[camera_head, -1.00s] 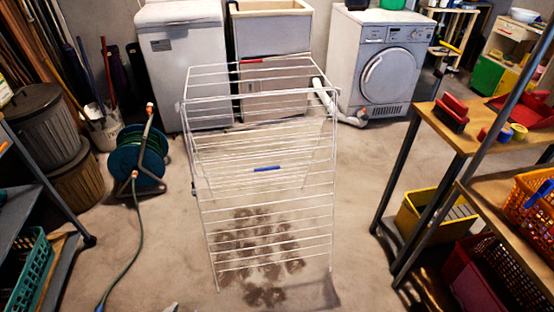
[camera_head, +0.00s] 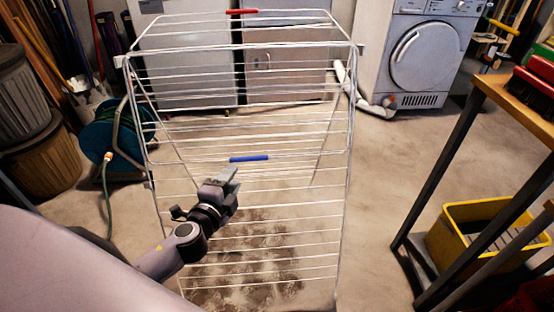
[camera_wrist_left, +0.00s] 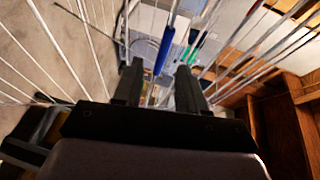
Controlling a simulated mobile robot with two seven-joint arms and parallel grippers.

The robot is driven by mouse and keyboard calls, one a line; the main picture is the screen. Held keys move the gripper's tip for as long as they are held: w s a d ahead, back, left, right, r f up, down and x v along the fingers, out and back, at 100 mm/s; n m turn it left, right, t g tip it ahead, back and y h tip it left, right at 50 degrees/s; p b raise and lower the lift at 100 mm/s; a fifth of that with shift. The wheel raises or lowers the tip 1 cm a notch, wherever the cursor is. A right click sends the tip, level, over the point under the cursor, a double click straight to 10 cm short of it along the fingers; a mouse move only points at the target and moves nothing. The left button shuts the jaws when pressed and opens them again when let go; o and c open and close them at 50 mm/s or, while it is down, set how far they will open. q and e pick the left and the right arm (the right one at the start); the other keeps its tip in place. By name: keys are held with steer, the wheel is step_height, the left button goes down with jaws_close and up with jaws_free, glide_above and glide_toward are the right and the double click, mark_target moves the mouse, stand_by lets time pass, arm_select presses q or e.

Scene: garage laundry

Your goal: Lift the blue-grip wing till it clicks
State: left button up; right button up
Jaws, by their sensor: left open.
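The white wire drying rack (camera_head: 345,130) stands in the middle of the head view. Its near wing hangs down, and the blue grip (camera_head: 249,158) sits on a bar of that wing. A red grip (camera_head: 242,11) is on the rack's far edge. My left gripper (camera_head: 232,176) is just below and slightly left of the blue grip, in front of the wing. In the left wrist view the blue grip (camera_wrist_left: 164,52) shows beyond and between the two dark fingers of my left gripper (camera_wrist_left: 160,75). The gripper is open and empty. My right gripper is not in view.
A wooden-topped bench (camera_head: 520,100) with a yellow crate (camera_head: 470,215) below stands at the right. A washing machine (camera_head: 415,55) and white cabinets stand behind the rack. A dark stain marks the floor under the wing.

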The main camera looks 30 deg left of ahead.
mark_target(245, 160)
arm_select(q)
steer(key=w, duration=0.2)
steer(key=shift+w+m, duration=0.3)
steer(key=shift+w, duration=0.05)
steer(key=shift+b+x, duration=0.55)
steer(key=shift+x, duration=2.6)
steer(key=shift+d+r, duration=0.1)
steer(key=shift+r, duration=0.05)
jaws_close()
